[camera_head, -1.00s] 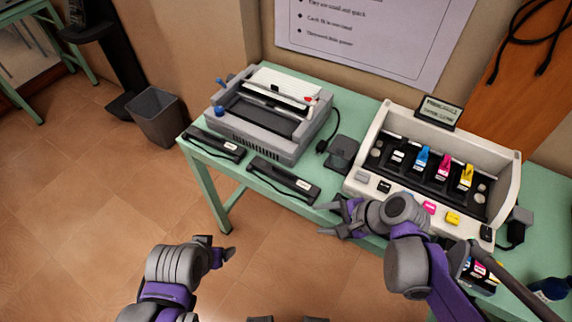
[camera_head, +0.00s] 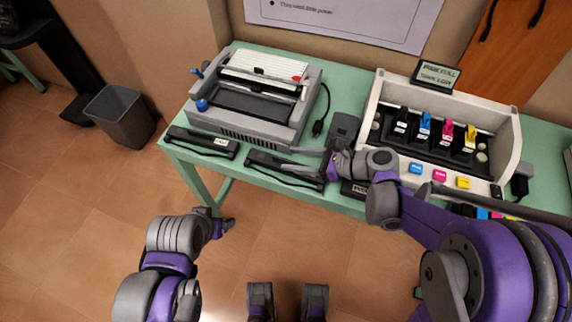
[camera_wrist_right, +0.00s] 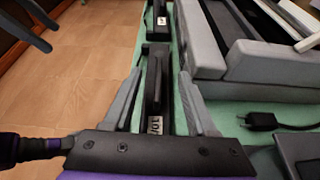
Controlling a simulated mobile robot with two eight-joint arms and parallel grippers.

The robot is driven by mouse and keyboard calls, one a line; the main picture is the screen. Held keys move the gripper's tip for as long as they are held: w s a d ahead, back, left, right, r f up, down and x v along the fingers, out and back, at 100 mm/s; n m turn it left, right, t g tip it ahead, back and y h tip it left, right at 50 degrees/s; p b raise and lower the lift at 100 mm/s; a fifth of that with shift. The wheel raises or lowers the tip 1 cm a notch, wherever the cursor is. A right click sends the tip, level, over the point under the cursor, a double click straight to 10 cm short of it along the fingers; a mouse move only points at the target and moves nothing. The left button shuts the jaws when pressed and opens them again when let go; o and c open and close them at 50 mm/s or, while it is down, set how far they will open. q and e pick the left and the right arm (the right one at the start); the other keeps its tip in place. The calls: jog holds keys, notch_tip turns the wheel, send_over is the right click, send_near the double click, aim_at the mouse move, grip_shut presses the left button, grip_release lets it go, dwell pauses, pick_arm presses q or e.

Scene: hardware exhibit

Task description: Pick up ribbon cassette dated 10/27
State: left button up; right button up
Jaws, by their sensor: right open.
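Two black ribbon cassettes with white labels lie along the front edge of the green table, a left one (camera_head: 203,142) and a right one (camera_head: 272,164). My right gripper (camera_head: 303,160) is over the right end of the right cassette. In the right wrist view its open fingers (camera_wrist_right: 160,78) stand either side of that cassette (camera_wrist_right: 154,88), whose label starts with "10/"; the rest is hidden by the gripper body. The other cassette (camera_wrist_right: 158,32) lies farther along, its label too small to read. My left gripper (camera_head: 223,228) hangs in front of the table, its fingers unclear.
A grey binding machine (camera_head: 255,98) stands just behind the cassettes. A dark plug (camera_wrist_right: 262,121) with its cord lies beside it. A white ink cartridge printer (camera_head: 395,87) stands to the right. Open floor lies in front, with a grey bin (camera_head: 118,115) at left.

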aim_at(273, 158)
jog(key=x, duration=0.7)
jog(key=shift+f, duration=0.25)
grip_shut()
